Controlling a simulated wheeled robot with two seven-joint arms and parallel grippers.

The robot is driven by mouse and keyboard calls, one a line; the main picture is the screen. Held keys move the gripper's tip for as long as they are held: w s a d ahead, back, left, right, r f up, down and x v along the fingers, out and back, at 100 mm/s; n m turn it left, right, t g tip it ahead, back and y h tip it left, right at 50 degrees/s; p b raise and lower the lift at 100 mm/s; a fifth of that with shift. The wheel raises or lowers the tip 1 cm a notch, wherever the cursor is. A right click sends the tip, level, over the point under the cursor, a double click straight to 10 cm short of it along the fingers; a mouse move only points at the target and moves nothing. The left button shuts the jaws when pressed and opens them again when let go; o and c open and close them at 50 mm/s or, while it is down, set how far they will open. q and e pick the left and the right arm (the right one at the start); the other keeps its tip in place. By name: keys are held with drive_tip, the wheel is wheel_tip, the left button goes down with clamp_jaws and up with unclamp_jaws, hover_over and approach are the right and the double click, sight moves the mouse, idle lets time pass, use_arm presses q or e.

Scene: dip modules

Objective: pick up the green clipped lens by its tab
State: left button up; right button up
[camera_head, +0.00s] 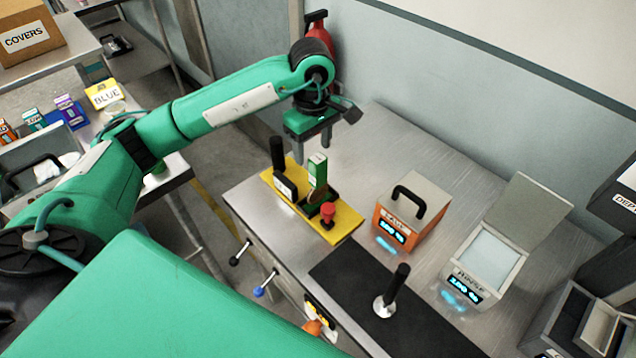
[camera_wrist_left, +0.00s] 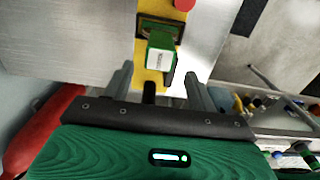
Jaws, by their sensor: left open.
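The green clipped lens (camera_head: 317,178) stands upright with its pale-topped tab upward, in a dark holder on the yellow plate (camera_head: 345,222). In the left wrist view the green tab (camera_wrist_left: 161,58) shows beyond the fingers, roughly centred between them. My left gripper (camera_head: 312,148) is open and empty, pointing down just above and behind the tab in the head view. Its two fingers also show apart in the left wrist view (camera_wrist_left: 158,72). I cannot tell the exact gap to the tab. My right gripper is not in view.
A red button (camera_head: 328,210) and a black-handled piece (camera_head: 282,170) flank the lens on the plate. An orange box (camera_head: 402,225) with a handle and an open-lidded box (camera_head: 485,262) stand to the right. A black post (camera_head: 394,288) stands on the dark mat.

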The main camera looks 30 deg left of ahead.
sight(315, 157)
use_arm(q)
wheel_tip(315, 157, down, 3)
drive_tip(key=shift+r, duration=0.15)
drive_tip(key=shift+s+d+f+p, duration=0.1)
drive_tip(key=shift+d+f+p, duration=0.15)
drive_tip(key=shift+f+p, duration=0.3)
drive_tip(key=f+p, duration=0.2)
drive_tip(key=f, duration=0.1)
drive_tip(key=shift+d, duration=0.35)
drive_tip(key=shift+f, duration=0.6)
drive_tip(key=c, duration=1)
clamp_jaws()
drive_tip(key=shift+r, duration=0.1)
